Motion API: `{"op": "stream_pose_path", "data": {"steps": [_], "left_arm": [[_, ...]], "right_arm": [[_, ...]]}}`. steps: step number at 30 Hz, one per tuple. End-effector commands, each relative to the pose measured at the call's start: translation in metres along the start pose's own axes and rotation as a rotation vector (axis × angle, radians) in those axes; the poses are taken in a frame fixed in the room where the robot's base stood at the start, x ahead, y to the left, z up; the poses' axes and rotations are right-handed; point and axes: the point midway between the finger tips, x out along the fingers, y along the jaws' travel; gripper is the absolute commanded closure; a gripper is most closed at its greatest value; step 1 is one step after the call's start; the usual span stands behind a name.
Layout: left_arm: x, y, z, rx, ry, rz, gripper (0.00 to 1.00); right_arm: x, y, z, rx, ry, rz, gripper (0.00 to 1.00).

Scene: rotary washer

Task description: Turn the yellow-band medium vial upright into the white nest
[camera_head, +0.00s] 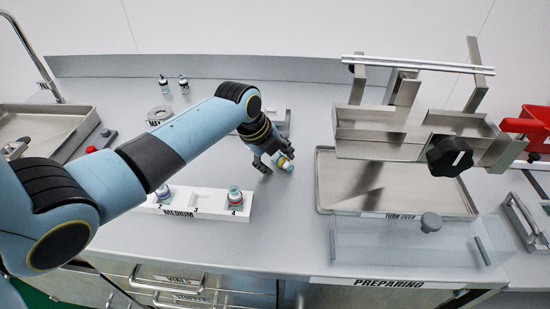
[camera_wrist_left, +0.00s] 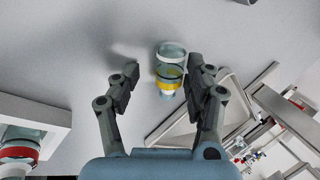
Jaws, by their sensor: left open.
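The yellow-band vial (camera_wrist_left: 170,66) shows in the left wrist view between the fingertips, nearer the right-hand finger. In the head view it is a small vial (camera_head: 286,158) at the left gripper's fingers, tilted in the picture; whether it touches a finger I cannot tell. My left gripper (camera_head: 276,165) is open, low over the bench; its two spread fingers (camera_wrist_left: 163,75) also show in the wrist view. The white holder marked MEDIUM (camera_head: 212,210) stands front left of the gripper, with vials at 2 and 4 and none visible at 3. My right gripper is not in view.
Another white block (camera_head: 277,115) sits behind the gripper, partly hidden. Two small vials (camera_head: 174,84) stand at the back. A steel tray (camera_head: 325,185) under a metal fixture with a black knob (camera_head: 449,156) and a clear panel (camera_head: 385,243) occupy the right. Bench between is clear.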

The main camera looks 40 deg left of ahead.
Motion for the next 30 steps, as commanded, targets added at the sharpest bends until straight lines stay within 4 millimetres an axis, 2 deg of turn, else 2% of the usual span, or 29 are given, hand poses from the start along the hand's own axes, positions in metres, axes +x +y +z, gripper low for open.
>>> {"op": "stream_pose_path", "data": {"steps": [5, 8, 21, 25, 30], "left_arm": [[-0.002, 0.001, 0.0, 0.0, 0.0, 0.002, 0.45], [-0.011, 0.001, 0.001, 0.001, -0.002, 0.001, 0.45], [-0.101, 0.0, 0.001, 0.002, -0.003, 0.0, 0.45], [-0.115, 0.0, 0.001, 0.001, -0.001, 0.0, 0.45], [-0.12, 0.0, 0.0, 0.0, 0.0, 0.001, 0.45]], "right_arm": [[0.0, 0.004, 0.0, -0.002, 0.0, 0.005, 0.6], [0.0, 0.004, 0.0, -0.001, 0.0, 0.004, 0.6], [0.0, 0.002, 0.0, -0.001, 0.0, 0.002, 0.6], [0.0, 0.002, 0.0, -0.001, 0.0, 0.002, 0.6], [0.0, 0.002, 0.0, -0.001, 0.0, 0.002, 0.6]]}}
